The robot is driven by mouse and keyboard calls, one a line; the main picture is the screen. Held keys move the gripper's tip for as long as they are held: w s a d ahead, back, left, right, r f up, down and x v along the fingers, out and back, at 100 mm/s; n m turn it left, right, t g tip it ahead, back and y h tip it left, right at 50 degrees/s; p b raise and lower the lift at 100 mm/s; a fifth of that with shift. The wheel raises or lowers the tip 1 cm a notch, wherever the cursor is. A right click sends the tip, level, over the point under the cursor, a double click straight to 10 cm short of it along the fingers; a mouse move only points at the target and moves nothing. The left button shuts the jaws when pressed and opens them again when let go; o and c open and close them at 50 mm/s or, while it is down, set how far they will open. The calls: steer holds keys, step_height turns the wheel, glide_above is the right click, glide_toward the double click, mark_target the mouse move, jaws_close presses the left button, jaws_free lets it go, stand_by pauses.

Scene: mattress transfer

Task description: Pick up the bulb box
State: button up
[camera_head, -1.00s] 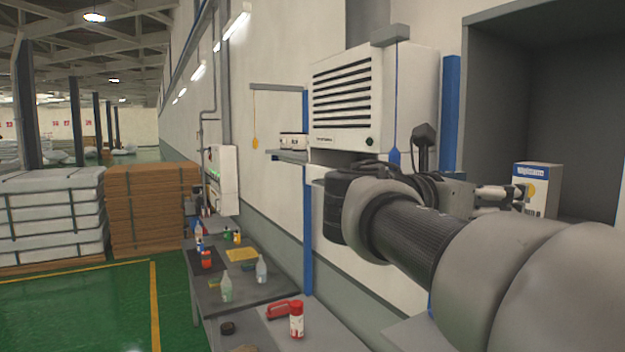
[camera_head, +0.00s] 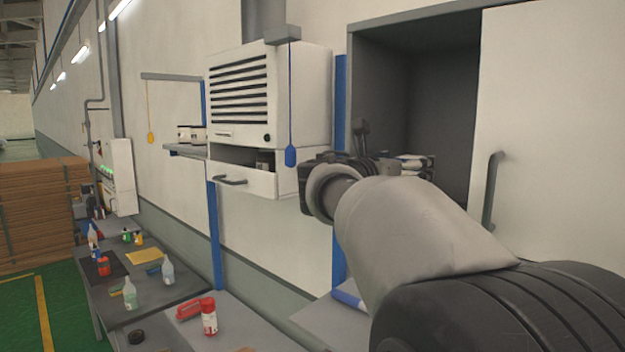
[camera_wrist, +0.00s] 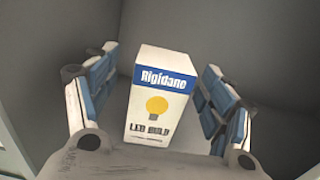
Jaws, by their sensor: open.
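The bulb box (camera_wrist: 160,103) stands in the wrist view, white with a blue top band, a yellow bulb picture and "LED BULB" lettering. My gripper (camera_wrist: 160,62) is open, with one blue-and-white padded finger on each side of the box. Gaps show between both fingers and the box, and it is not held. In the head view my gripper (camera_head: 414,162) is at the opening of the grey wall cabinet (camera_head: 445,100), partly hidden by my arm. I cannot make out the box in the head view.
The cabinet's white door (camera_head: 555,140) with a grey handle is at the right of the opening. A vented white unit (camera_head: 268,95) with an open drawer (camera_head: 243,180) hangs left of the arm. A workbench (camera_head: 150,300) with bottles stands lower left.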

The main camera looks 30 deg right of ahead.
steer(key=x, duration=0.3)
steer(key=shift+d+p, duration=0.35)
steer(key=shift+d, duration=0.1)
steer(key=shift+s+a, duration=0.1)
steer(key=shift+a, duration=0.1)
steer(key=shift+c, duration=0.6)
steer(key=c, duration=1)
steer(key=shift+r, duration=0.1)
